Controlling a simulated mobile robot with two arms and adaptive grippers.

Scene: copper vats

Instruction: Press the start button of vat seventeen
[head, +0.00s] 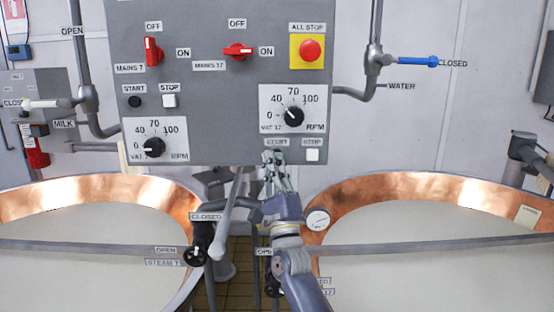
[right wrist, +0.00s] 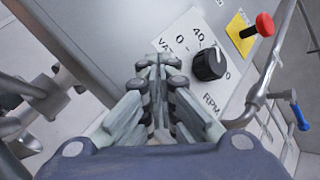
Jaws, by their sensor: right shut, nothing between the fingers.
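The grey control panel (head: 215,100) hangs above the two vats. In its lower right corner are the vat 17 START label (head: 277,142) and a white stop button (head: 312,155) under STOP. The start button itself is hidden behind my right gripper (head: 270,156), whose fingertips are just below the START label. In the right wrist view the right gripper (right wrist: 158,62) is shut and empty, its tips over the panel by the vat 17 dial plate. I cannot tell whether they touch the button. My left gripper is not in view.
The vat 17 speed dial (head: 293,116) is just above the gripper; it also shows in the right wrist view (right wrist: 209,64). The red all-stop button (head: 310,50) is higher up. Vat 7's black start button (head: 135,102) is left. Copper vats (head: 345,208) and pipes are below.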

